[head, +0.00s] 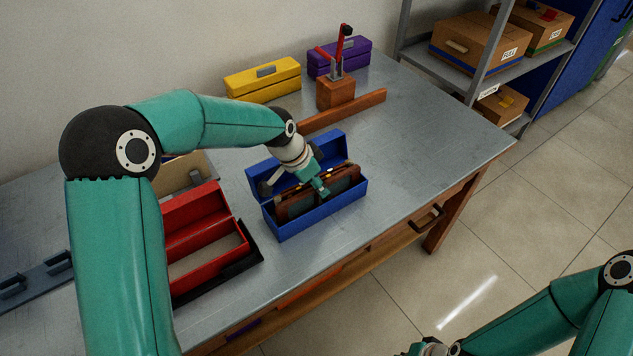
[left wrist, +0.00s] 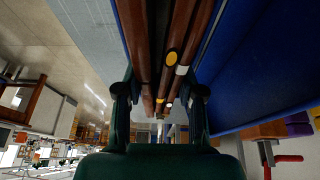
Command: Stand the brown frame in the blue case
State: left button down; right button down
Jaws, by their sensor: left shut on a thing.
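The open blue case (head: 322,217) stands on the metal bench, its lid raised at the back. Brown frame parts with dark lenses (head: 296,208) stand upright inside it, behind the front wall. My left gripper (head: 322,187) reaches down into the case and is shut on a brown frame. In the left wrist view, brown bars (left wrist: 172,35) run between the fingers (left wrist: 160,105), one with an orange mark and one with a white mark. I cannot tell how many frames they belong to. My right gripper (head: 430,348) shows only partly at the bottom edge, away from the bench.
An open red case (head: 205,262) stands left of the blue one, with a black tray beside it. Yellow (head: 263,82) and purple (head: 345,52) cases stand at the back. A wooden block with a red-handled clamp (head: 336,92) and a wooden bar (head: 350,108) lie behind. The bench's right side is clear.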

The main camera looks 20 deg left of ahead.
dwell(0.3)
pick_arm(q)
jog(key=c, duration=0.6)
grip_release()
jog(key=shift+c, duration=0.2)
jog(key=shift+r+p, duration=3.2)
jog(key=shift+r, duration=1.85)
